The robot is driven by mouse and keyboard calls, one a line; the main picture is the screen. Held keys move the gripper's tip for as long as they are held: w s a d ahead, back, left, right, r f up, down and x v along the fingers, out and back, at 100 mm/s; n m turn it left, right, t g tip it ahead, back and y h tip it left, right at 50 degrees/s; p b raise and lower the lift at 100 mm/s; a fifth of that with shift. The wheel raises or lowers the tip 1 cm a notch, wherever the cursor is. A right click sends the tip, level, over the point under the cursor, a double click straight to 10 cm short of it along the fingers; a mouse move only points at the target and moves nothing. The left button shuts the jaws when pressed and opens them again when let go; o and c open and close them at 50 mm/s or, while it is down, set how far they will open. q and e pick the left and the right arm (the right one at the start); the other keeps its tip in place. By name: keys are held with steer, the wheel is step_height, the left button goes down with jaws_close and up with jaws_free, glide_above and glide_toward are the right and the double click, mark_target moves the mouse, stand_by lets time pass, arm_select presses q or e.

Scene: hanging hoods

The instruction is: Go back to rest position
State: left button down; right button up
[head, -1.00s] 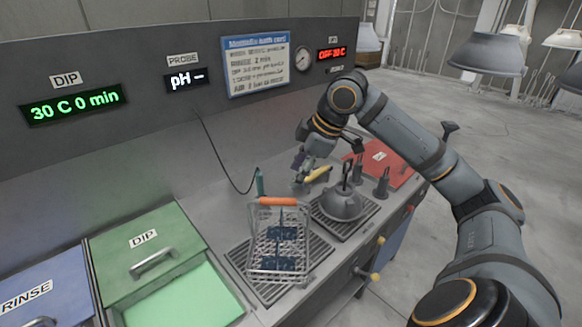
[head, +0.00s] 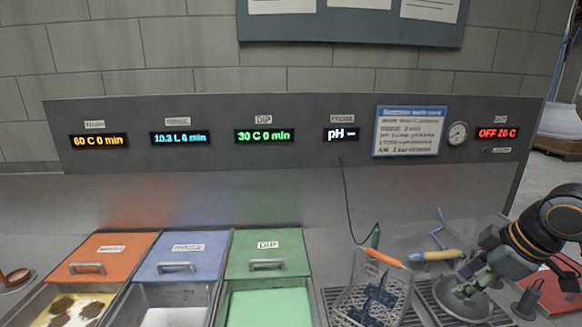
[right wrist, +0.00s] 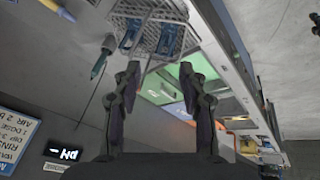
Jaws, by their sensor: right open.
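My right gripper (head: 476,258) is at the right of the head view, over the counter beside a grey dome-shaped piece (head: 462,300). In the right wrist view its two fingers (right wrist: 160,82) are spread apart with nothing between them. Beyond the fingertips there is a wire basket (right wrist: 172,10) with blue pieces in it. In the head view this basket (head: 352,308), with an orange handle (head: 384,257), stands on a drain grate left of the gripper. My left gripper is in neither view.
Orange (head: 108,250), blue (head: 180,250) and green (head: 268,247) lidded baths line the counter's left. A yellow tool (head: 436,255) lies between basket and gripper. A teal probe (head: 375,236) hangs on a cable by the basket. A red board (head: 557,288) lies far right.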

steer(key=a+f, duration=0.5)
steer(key=f, duration=0.7)
steer(key=s+a+f+m+h, duration=0.1)
steer(key=s+a+f+m, duration=0.25)
steer(key=f, duration=0.35)
steer(key=s+a+f+m, duration=0.2)
steer(key=s+a+f, duration=0.15)
steer(key=f, duration=0.35)
steer(key=s+d+f+m+g+h, duration=0.1)
steer(key=s+d+f+m+h, duration=0.2)
steer(key=s, duration=0.6)
step_height(320, 180, down, 28)
steer(key=s+d+m+g+y, duration=0.1)
steer(key=s, duration=0.1)
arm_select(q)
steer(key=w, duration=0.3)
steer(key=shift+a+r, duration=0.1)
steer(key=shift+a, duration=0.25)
arm_select(e)
steer(key=s+d+f+g, duration=0.1)
steer(key=s+f, duration=1.4)
steer(key=s, duration=0.3)
steer(key=shift+d, duration=0.2)
steer(key=shift+m, duration=0.25)
